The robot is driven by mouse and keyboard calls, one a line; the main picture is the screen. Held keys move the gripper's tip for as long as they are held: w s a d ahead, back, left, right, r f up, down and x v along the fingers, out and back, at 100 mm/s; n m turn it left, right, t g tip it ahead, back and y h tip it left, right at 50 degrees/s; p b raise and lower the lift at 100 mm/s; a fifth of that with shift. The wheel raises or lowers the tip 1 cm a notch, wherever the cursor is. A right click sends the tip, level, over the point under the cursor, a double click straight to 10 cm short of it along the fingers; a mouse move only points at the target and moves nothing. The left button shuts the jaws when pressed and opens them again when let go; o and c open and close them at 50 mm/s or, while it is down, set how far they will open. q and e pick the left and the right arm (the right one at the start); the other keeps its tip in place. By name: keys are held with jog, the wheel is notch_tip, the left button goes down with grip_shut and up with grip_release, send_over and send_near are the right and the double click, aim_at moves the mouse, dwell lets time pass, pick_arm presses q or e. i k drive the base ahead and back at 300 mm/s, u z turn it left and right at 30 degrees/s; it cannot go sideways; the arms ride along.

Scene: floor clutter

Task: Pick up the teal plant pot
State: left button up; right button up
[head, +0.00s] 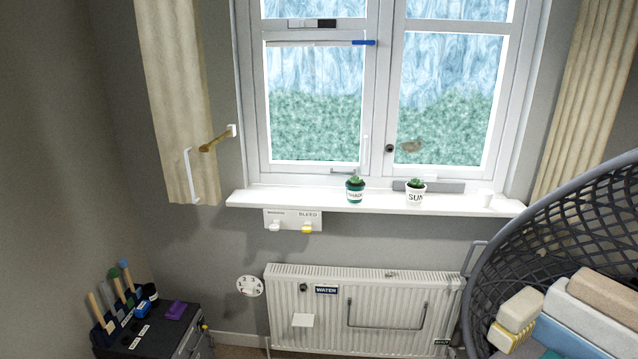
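The teal plant pot (355,196) stands upright on the white windowsill (300,201), with a white label band and a small green plant in it. A white pot (415,199) marked "SUN" stands to its right on the same sill, also with a green plant. Neither of my grippers shows in the head view.
A white radiator (360,310) is on the wall below the sill. A dark wicker chair (540,225) with stacked blocks fills the right. A dark cabinet (180,335) with tools on top stands at lower left.

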aim_at(355, 187)
jog(key=u, duration=0.05)
jog(key=i, duration=1.85)
jog(key=u, duration=0.1)
